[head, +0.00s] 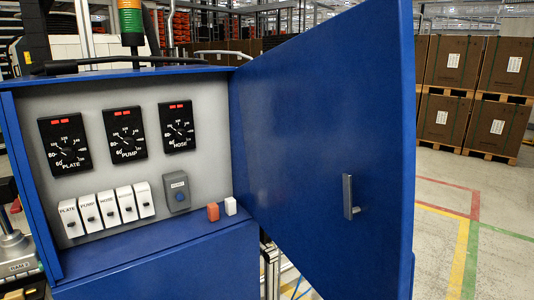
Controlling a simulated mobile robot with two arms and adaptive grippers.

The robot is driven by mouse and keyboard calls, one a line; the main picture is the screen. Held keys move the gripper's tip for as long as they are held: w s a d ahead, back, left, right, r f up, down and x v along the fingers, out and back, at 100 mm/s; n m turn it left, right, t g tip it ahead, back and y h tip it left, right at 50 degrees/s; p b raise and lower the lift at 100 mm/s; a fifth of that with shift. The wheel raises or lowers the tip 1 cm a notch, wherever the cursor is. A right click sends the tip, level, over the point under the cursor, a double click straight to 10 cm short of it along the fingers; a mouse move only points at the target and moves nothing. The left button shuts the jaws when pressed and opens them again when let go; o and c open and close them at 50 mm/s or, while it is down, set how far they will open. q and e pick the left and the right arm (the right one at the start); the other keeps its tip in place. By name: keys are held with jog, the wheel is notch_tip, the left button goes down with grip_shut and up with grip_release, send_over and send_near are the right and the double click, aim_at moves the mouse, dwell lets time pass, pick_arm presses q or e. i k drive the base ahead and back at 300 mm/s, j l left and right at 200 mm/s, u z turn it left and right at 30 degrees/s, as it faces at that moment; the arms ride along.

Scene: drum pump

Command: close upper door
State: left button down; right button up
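The upper door (320,130) is a large blue panel. It stands wide open, its hinge edge along the right side of the blue cabinet (150,270) and its free edge towards me on the right. A grey metal handle (348,196) sits on the visible face, low and near the free edge. Neither of my grippers can be made out in this view.
Orange and white switches (213,212) stand at the compartment's lower right. A signal lamp (131,18) and a black hose are above the cabinet. Brown boxes on pallets (449,118) stand at the back right. The marked floor (485,230) right of the door is clear.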

aim_at(337, 98)
jog(key=i+l+u, duration=0.2)
jog(key=l+u, duration=0.2)
jog(key=l, duration=0.25)
jog(key=i+l+u, duration=0.1)
jog(key=l+u, duration=0.25)
jog(key=l, duration=0.25)
jog(key=l+u, duration=0.4)
jog(key=l, duration=0.3)
